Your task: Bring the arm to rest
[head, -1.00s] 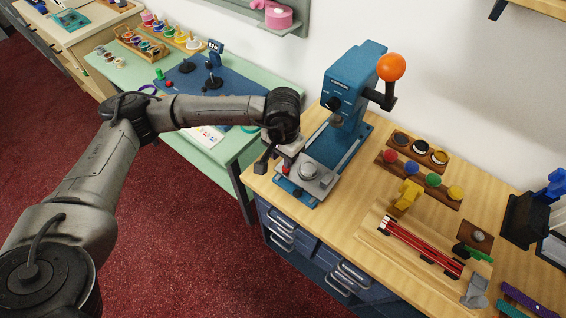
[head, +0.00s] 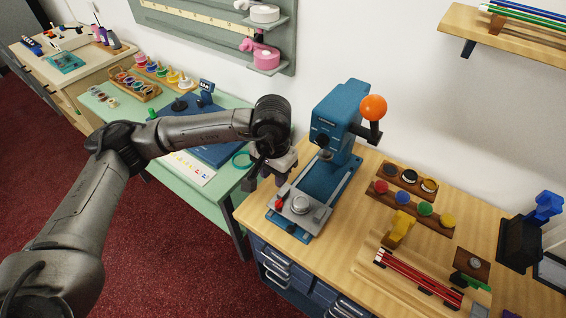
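My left arm (head: 203,127) reaches in from the left. It ends in my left gripper (head: 259,179), which points down beside the left edge of the wooden counter. The gripper is apart from the blue press (head: 335,125), to the left of its grey base plate. The fingers are small and dark here, and I cannot tell whether they are open or shut. No held object shows at them. My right arm and gripper are not in view.
The press has an orange ball handle (head: 373,107). To its right are dies in a wooden rack (head: 407,180), coloured knobs, a yellow item and red rods (head: 418,280). A green table (head: 220,193) stands left. Red carpet (head: 150,240) is clear in front.

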